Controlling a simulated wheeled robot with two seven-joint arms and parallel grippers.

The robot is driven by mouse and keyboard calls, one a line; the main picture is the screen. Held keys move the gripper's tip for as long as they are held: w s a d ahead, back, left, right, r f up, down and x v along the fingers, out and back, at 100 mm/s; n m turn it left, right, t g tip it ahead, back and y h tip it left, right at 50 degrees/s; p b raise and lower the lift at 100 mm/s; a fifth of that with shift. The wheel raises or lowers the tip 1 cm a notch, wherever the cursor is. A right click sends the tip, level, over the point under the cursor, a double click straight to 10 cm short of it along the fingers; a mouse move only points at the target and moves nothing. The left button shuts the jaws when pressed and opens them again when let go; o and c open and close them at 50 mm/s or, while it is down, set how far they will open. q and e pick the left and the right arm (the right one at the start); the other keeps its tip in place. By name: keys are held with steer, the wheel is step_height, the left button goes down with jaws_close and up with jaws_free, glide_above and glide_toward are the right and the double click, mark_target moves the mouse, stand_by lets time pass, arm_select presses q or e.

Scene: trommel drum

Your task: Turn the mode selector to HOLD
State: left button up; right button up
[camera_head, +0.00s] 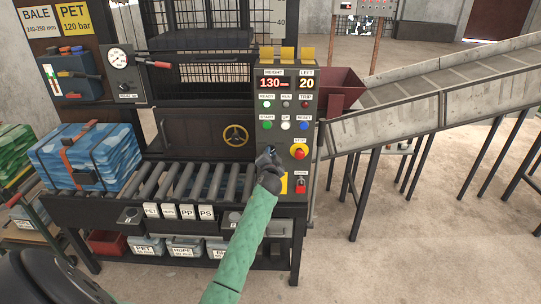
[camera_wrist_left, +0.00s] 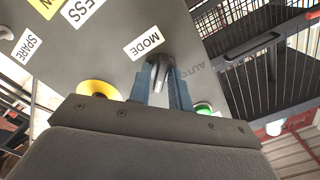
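The control panel (camera_head: 284,130) stands at the middle of the head view, with lit displays, lamps and buttons. My left gripper (camera_head: 268,158) is at its lower left part and covers the mode selector there. In the left wrist view the dark grey mode selector knob (camera_wrist_left: 164,72) sits between the two bluish fingers of my left gripper (camera_wrist_left: 163,90), which lie close along its sides. A MODE label (camera_wrist_left: 144,43) is beside the knob, and AUTO lettering is partly visible to its right. Where the knob points is hard to tell. My right gripper is not in view.
A red stop button (camera_head: 299,152) on yellow is close right of my left gripper, above a red padlock (camera_head: 300,186). A roller table (camera_head: 170,183) with a blue bale (camera_head: 88,160) is to the left. A grey conveyor (camera_head: 440,95) rises to the right.

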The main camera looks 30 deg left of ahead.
arm_select(q)
steer(key=shift+o, duration=0.8)
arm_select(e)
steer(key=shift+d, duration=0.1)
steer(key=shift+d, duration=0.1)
